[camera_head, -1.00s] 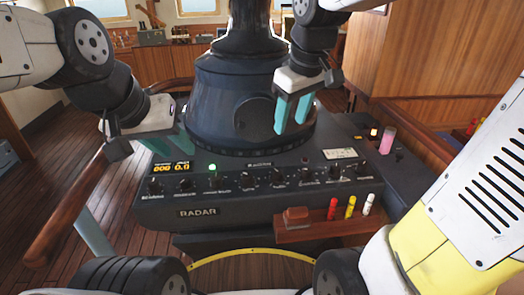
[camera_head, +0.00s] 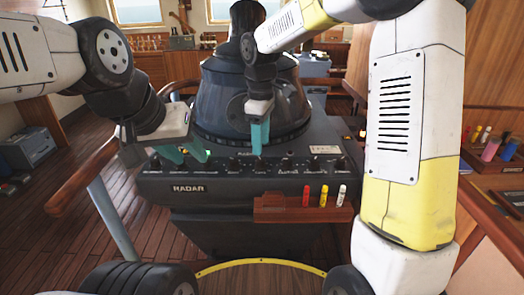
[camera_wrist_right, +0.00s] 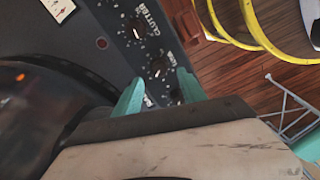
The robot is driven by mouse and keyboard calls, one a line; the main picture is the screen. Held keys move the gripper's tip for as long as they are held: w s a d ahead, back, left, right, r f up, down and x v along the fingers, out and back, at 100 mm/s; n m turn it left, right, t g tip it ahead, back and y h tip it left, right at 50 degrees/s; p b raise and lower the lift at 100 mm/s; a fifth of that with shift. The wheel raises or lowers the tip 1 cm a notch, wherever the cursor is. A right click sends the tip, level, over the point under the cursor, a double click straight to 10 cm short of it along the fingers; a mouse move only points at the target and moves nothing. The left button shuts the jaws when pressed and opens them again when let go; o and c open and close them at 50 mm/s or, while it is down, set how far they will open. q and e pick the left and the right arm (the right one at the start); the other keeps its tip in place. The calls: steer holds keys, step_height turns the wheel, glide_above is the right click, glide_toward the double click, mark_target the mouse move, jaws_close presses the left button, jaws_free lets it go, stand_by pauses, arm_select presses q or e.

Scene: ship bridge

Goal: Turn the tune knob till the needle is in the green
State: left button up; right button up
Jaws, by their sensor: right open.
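The radar console (camera_head: 225,188) stands in the middle, with a row of small dark knobs along its sloped front. The head view is too small to read the knob labels, so I cannot tell which is the tune knob. My right gripper (camera_head: 260,140) points down over the middle of the row. In the right wrist view its teal fingers (camera_wrist_right: 158,92) are apart, near a knob (camera_wrist_right: 158,66); another knob (camera_wrist_right: 135,30) sits beside a label ending in "CLUTTER". My left gripper (camera_head: 182,155) is open at the console's left end. I see no needle or green zone clearly.
A wooden holder (camera_head: 285,212) with red, yellow and white markers is fixed to the console's front right. The dark radar pedestal (camera_head: 215,100) rises behind the knobs. A wooden handrail (camera_head: 85,185) runs at left. A side shelf with coloured items (camera_head: 490,150) is at right.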

mark_target(261, 159)
step_height(261, 159, down, 6)
steer(key=shift+r, duration=0.15)
jaws_close()
stand_by(0.3)
